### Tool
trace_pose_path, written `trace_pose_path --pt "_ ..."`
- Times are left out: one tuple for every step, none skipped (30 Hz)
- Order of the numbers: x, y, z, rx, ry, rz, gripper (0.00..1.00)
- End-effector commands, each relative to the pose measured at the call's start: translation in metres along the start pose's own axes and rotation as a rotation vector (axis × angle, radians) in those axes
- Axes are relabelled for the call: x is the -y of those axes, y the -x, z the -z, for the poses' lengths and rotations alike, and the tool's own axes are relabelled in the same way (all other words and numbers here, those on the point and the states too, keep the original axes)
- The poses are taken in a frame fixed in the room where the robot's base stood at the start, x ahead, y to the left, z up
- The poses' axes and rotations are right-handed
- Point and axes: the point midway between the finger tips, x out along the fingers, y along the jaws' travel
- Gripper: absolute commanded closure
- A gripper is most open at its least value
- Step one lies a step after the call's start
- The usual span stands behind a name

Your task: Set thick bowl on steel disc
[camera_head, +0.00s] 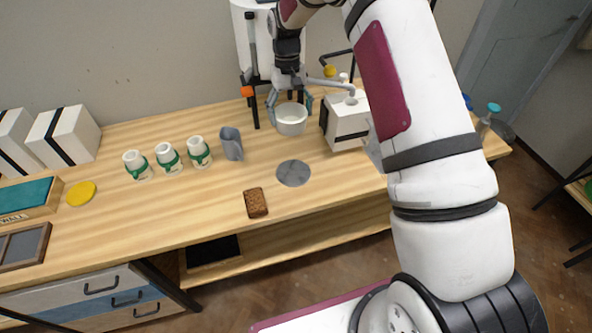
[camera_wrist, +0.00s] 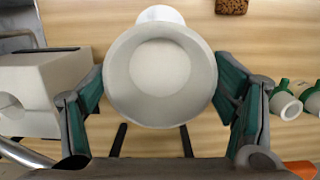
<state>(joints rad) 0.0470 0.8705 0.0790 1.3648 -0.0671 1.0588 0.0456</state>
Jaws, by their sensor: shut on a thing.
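The thick bowl (camera_head: 291,121), white and round, is upright between the fingers of my gripper (camera_head: 290,98) towards the back of the table. In the wrist view the bowl (camera_wrist: 160,72) fills the middle, with a green-padded finger of my gripper (camera_wrist: 161,88) on each side, shut on its outer wall. I cannot tell whether its base touches the table. The steel disc (camera_head: 293,173), flat, grey and bare, lies apart from the bowl, nearer the table's front edge. In the wrist view a pale rounded edge, probably the disc (camera_wrist: 161,13), shows partly hidden behind the bowl.
A white box-shaped device (camera_head: 346,124) stands close to the right of the bowl. A grey-blue cup (camera_head: 231,144) and several white cups with green bands (camera_head: 168,158) stand to the left. A brown sponge-like block (camera_head: 256,203) lies front-left of the disc. The tabletop between bowl and disc looks clear.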

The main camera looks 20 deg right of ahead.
Motion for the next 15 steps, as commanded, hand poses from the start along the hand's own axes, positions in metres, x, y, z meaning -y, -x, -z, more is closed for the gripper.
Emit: trace_pose_path --pt "0.000 -0.008 0.008 0.000 0.000 0.000 0.59" --pt "0.000 -0.011 0.009 0.000 0.000 0.000 0.59" --pt "0.000 -0.017 0.012 0.000 0.000 0.000 0.59" --pt "0.000 -0.021 0.014 0.000 0.000 0.000 0.59" --pt "0.000 -0.026 0.015 0.001 0.000 0.000 0.59" --pt "0.000 -0.034 0.018 0.001 0.000 0.000 0.59" --pt "0.000 -0.040 0.020 0.001 0.000 0.000 0.59" --pt "0.000 -0.046 0.022 0.001 0.000 0.000 0.59" --pt "0.000 -0.056 0.024 0.001 0.000 0.000 0.59" --pt "0.000 -0.063 0.025 0.002 0.000 0.000 0.59" --pt "0.000 -0.070 0.025 0.001 0.000 0.000 0.59" --pt "-0.001 -0.080 0.026 0.002 -0.001 0.000 0.59" --pt "-0.001 -0.086 0.026 0.001 -0.001 0.000 0.59" --pt "-0.001 -0.093 0.025 0.002 -0.001 0.000 0.59" --pt "-0.001 -0.102 0.024 0.001 -0.001 0.000 0.59"
